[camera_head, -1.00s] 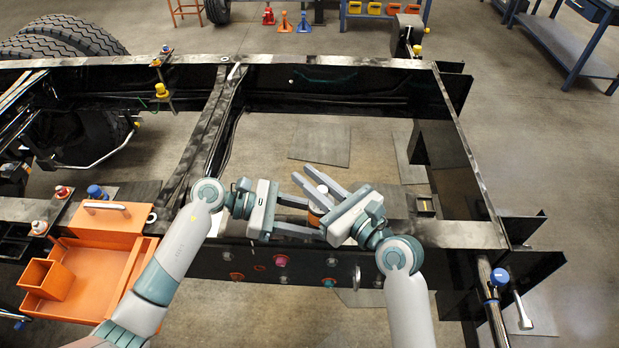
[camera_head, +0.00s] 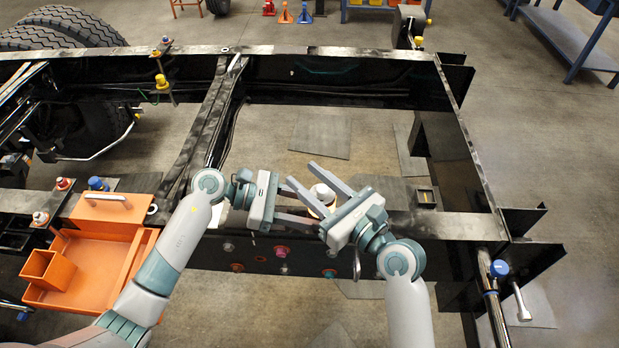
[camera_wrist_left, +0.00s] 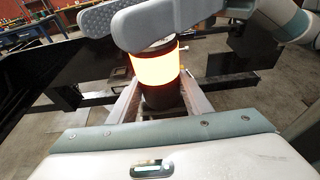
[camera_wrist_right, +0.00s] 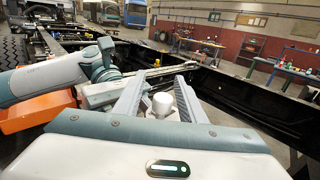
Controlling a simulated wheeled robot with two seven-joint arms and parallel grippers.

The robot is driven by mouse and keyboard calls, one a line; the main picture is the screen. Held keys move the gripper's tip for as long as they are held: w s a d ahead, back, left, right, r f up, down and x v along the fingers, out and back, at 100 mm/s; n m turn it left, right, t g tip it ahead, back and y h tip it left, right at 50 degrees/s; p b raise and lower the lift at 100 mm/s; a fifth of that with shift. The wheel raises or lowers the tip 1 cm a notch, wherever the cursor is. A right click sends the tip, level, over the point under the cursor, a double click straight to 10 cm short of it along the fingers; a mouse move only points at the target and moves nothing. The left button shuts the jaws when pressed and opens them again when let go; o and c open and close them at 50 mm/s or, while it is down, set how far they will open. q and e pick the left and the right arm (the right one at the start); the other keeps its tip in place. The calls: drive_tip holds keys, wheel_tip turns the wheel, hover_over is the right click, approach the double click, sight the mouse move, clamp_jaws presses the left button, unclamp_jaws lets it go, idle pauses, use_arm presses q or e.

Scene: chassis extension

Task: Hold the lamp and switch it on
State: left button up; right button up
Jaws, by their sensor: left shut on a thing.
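The lamp (camera_head: 321,195) is a short upright cylinder with a white cap, above the near rail of the black frame. In the left wrist view its middle band (camera_wrist_left: 158,69) glows bright yellow-orange between dark parts. My left gripper (camera_wrist_left: 160,90) is shut on the lamp, one finger on each side. In the head view its fingertips are partly hidden. My right gripper (camera_head: 300,172) is open, with its fingers apart around the lamp's top. In the right wrist view the white cap (camera_wrist_right: 162,104) stands between the fingers with space beside it.
The black chassis frame (camera_head: 345,75) surrounds an open gap. An orange tray (camera_head: 100,265) sits at the left on the near rail. A blue-capped post (camera_head: 499,268) stands at the right.

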drive_tip(key=v, duration=1.2)
drive_tip(key=shift+r, duration=0.15)
idle(0.4)
drive_tip(key=shift+r, duration=2.9)
use_arm(q)
drive_tip(key=o, duration=0.9)
drive_tip(key=shift+c, duration=0.2)
drive_tip(key=shift+a, duration=0.1)
